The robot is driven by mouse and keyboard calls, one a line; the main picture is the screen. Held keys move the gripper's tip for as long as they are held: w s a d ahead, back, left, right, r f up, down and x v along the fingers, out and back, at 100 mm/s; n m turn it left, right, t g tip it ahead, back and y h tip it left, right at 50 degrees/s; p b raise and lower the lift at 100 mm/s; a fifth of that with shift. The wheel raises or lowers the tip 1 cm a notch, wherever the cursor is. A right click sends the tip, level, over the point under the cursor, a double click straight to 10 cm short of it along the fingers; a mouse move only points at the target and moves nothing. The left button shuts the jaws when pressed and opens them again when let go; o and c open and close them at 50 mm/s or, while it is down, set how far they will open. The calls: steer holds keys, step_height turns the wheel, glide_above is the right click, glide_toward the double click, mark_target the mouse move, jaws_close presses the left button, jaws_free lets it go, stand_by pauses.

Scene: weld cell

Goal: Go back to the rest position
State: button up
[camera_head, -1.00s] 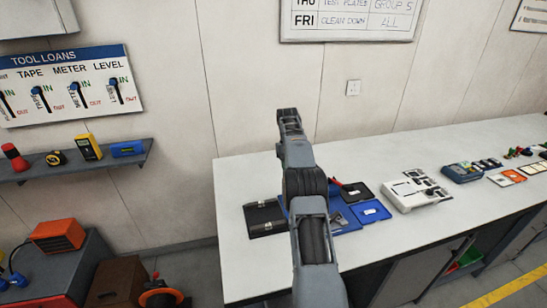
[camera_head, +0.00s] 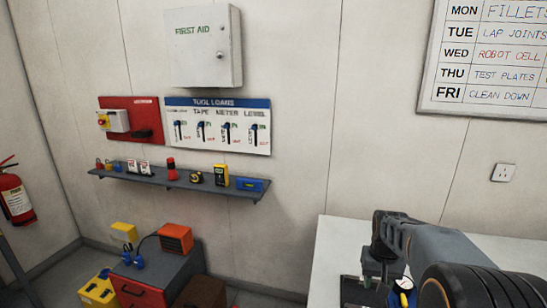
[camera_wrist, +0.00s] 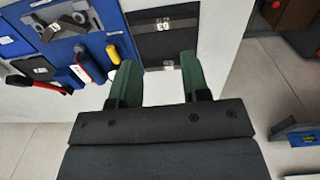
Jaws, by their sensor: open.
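My gripper (camera_wrist: 158,85) shows in the wrist view with its two green fingers apart and nothing between them. It hangs over the edge of the white bench, pointing at a black case (camera_wrist: 165,38) with a small label. A blue tool tray (camera_wrist: 75,40) with a red-handled tool (camera_wrist: 85,65) and a yellow-handled tool (camera_wrist: 113,54) lies to its left. In the head view my arm reaches over the bench (camera_head: 335,250) at the lower right, and the fingers cannot be made out there.
A grey wall shelf (camera_head: 180,186) holds several small tools under the tool loans board (camera_head: 217,125). A first aid cabinet (camera_head: 203,46) hangs above. A red drawer cabinet (camera_head: 145,292) stands on the floor, and a fire extinguisher (camera_head: 15,197) is at the far left.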

steer(key=s+a+r+n+t, duration=0.2)
steer(key=s+a+r+t, duration=0.2)
steer(key=s+a, duration=0.6)
steer(key=s+r, duration=0.1)
steer(key=s, duration=0.3)
steer(key=shift+s+a+n, duration=0.3)
steer(key=shift+s+a, duration=0.05)
